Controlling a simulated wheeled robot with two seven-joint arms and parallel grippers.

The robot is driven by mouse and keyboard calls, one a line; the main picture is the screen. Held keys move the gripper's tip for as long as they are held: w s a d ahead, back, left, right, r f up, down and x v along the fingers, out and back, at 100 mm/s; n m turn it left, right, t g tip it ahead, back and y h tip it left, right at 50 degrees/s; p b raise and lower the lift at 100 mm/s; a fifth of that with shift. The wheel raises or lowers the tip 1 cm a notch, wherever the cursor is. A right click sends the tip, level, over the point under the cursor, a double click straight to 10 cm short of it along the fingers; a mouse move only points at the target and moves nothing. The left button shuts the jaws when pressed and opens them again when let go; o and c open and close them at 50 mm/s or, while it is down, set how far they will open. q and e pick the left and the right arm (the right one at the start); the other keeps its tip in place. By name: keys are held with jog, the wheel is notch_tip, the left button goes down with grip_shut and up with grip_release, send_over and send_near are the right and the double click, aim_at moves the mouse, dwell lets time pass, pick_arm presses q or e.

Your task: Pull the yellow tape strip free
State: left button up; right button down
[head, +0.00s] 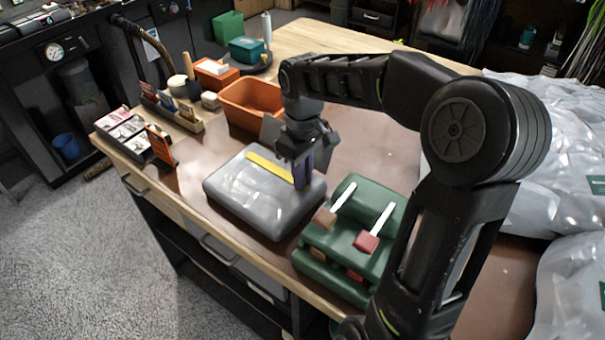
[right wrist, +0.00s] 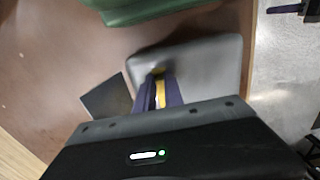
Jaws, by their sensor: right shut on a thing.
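The yellow tape strip (head: 268,166) lies along the top of a grey, rounded, shoebox-like block (head: 235,190) on the workbench. My right gripper (head: 303,178) points down at the strip's right end, its dark purple fingers low over the block's top. It is shut on the strip; in the right wrist view the yellow strip (right wrist: 160,94) shows between the fingers (right wrist: 158,92). The fingers hide part of the strip's end. The grey block also shows in the right wrist view (right wrist: 215,65). My left gripper is not in view.
A green holder (head: 318,240) with brushes stands just right of the block. An orange bin (head: 250,98) is behind it. A card rack (head: 130,128) and small tools line the left edge. Clear plastic bags (head: 545,165) fill the right side.

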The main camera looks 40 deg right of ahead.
jog(key=shift+r, duration=0.15)
notch_tip(320, 180, up, 7)
jog(key=p, duration=0.6)
dwell(1.4)
jog(key=shift+r, duration=0.1)
dwell(0.3)
jog(key=shift+r+p, duration=1.6)
jog(key=shift+r, duration=0.4)
